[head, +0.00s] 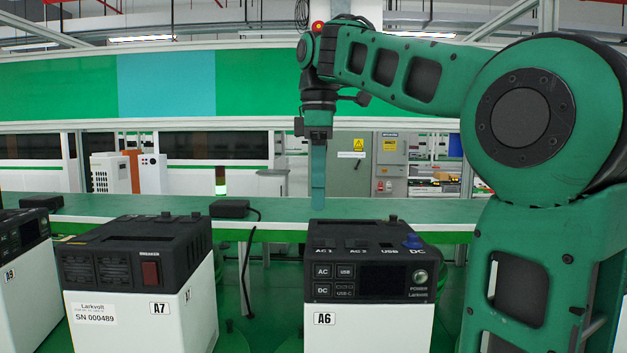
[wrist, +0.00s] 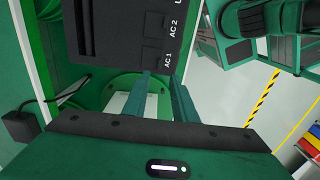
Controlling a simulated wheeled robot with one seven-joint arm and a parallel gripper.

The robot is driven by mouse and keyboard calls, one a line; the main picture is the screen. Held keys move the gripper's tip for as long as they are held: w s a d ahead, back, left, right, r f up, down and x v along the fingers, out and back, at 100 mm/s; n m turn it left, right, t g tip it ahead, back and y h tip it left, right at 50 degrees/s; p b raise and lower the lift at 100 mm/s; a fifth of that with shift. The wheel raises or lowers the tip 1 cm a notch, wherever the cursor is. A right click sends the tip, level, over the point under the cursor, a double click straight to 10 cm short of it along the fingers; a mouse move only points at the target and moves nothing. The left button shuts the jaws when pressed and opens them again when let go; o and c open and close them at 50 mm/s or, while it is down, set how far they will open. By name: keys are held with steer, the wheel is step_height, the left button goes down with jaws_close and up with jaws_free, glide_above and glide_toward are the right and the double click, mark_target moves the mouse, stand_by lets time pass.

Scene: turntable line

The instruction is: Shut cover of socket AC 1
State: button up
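The power unit A6 (head: 368,325) has a white body and a black top with sockets labelled AC 1, AC 2, USB and DC. Socket AC 1 (head: 323,244) is at the left of that row. In the wrist view the dark AC 1 cover (wrist: 153,56) lies beside its label, just ahead of the fingertips; I cannot tell whether it is raised or flat. My gripper (head: 318,205) points down, above and behind the unit in the head view. In the wrist view my gripper (wrist: 160,78) has its two fingers apart with nothing between them.
Unit A7 (head: 140,300) stands to the left, with another unit (head: 22,270) beyond it. A blue piece (head: 412,241) sits at DC. A green bench (head: 280,207) behind carries a black adapter (head: 230,208) with a cable. A round green plate (wrist: 140,88) shows below the fingers.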

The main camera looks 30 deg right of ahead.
step_height(320, 180, up, 3)
steer(key=shift+r, duration=0.1)
stand_by(0.6)
